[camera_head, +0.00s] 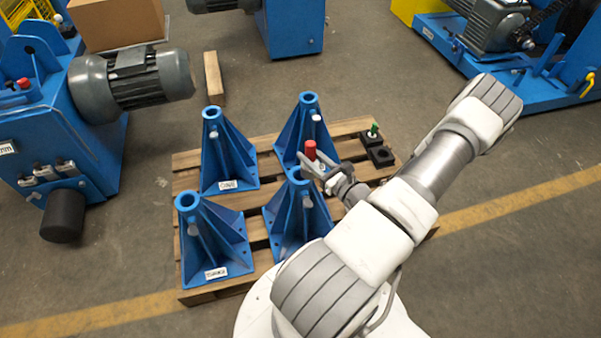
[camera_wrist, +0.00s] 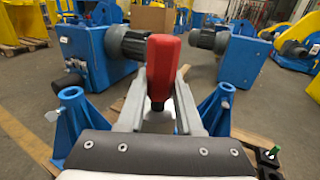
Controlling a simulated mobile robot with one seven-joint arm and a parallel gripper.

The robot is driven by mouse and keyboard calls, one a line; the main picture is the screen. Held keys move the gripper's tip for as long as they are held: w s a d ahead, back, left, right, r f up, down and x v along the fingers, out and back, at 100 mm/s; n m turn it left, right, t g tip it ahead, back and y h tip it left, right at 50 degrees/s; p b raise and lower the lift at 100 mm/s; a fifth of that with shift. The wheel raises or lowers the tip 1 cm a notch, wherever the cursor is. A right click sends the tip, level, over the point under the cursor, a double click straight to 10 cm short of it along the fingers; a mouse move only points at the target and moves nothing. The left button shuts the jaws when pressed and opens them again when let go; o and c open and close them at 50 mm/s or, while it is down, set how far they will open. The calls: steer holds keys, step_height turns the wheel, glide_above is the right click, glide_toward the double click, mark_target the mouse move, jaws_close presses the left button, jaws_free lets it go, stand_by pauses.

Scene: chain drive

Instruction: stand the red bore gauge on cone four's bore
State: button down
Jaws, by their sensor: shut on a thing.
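My gripper (camera_head: 314,166) is shut on the red bore gauge (camera_head: 310,149), held upright. In the wrist view the gauge (camera_wrist: 163,62) stands between the fingers (camera_wrist: 158,108), its dark lower end showing below the red grip. Four blue cones with open bores stand on a pallet: back left (camera_head: 222,150), back right (camera_head: 296,133), front left (camera_head: 212,238) and front right (camera_head: 290,222). The gauge appears near the front-right cone's top, which the gripper partly covers; its height above it is unclear. I cannot tell which cone is four; the readable labels are on the left cones.
A green gauge (camera_head: 374,130) stands in a black block (camera_head: 381,156) at the pallet's right edge. A blue machine with a grey motor (camera_head: 140,80) is at left, and another blue machine (camera_head: 480,45) is at top right. Floor between them is mostly clear.

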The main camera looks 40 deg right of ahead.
steer(key=shift+s+d+f+h, duration=0.15)
steer(key=shift+s+d+f, duration=0.15)
steer(key=shift+s, duration=0.15)
steer(key=shift+s+d+f+h, duration=0.15)
steer(key=shift+s+d+f, duration=0.1)
steer(key=shift+s, duration=0.2)
steer(key=w+d+f+b, duration=0.4)
steer(key=w+f, duration=0.6)
steer(key=f, duration=0.1)
steer(key=shift+w, duration=0.35)
steer(key=shift+f+b, duration=0.35)
steer(key=shift+f, duration=0.05)
steer(key=shift+f, duration=0.25)
steer(key=c, duration=0.6)
jaws_free()
steer(key=shift+a, duration=0.1)
